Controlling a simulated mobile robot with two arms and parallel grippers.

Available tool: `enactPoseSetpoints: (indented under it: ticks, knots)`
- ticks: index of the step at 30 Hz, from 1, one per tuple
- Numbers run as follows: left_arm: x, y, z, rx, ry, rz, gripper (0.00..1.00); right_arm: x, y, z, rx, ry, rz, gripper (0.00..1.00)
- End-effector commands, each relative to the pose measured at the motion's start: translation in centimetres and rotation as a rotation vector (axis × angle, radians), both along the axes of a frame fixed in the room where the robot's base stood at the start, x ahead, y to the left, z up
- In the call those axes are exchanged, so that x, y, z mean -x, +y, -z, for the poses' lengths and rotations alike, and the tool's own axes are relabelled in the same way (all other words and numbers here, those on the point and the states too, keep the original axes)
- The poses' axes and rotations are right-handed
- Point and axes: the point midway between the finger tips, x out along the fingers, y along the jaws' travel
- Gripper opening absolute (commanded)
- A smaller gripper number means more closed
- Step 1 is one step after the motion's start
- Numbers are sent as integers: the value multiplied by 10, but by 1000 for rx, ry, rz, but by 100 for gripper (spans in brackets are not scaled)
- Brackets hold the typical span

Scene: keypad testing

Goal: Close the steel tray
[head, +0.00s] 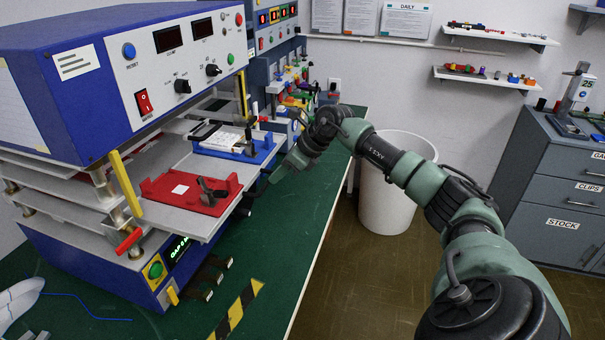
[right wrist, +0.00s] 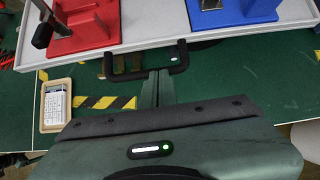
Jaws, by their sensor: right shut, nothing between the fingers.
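The steel tray (head: 192,168) is a flat grey tray pulled out of the blue test machine (head: 85,90). It carries a red fixture (head: 190,190) and a blue fixture (head: 238,148) with a white keypad on it. In the right wrist view the tray's front edge (right wrist: 150,39) and black handle (right wrist: 181,58) cross the top. My right gripper (head: 273,179) is at the tray's outer side. In the right wrist view its shut, empty fingers (right wrist: 157,75) point at the handle; whether they touch it I cannot tell.
The green bench (head: 300,215) is mostly bare beside the tray, with striped tape (head: 238,306) near the front. A small beige holder with a keypad (right wrist: 57,106) lies left in the wrist view. A white bin (head: 392,195) stands right of the bench.

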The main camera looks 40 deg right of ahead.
Motion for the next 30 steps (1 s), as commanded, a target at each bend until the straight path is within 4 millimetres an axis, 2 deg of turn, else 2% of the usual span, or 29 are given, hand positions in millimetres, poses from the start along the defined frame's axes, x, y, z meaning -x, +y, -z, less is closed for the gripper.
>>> enactPoseSetpoints:
  ticks: [1, 6, 15, 21, 30]
  knots:
    - [0, 0, -6, 0, 0, 0, 85, -15, 10, -5, -7, -6, -3, 0]
    - [0, 0, -5, 0, 0, 0, 85, -55, 31, -2, -5, -5, -3, 0]
    - [0, 0, 9, 0, 1, 0, 85, -113, 60, 2, -2, -1, -1, 0]
    - [0, 0, 16, 0, 1, 0, 85, -135, 71, 2, -1, 2, 0, 0]
    - [0, 0, 18, 0, 1, 0, 85, -146, 76, 2, -1, 2, 0, 0]
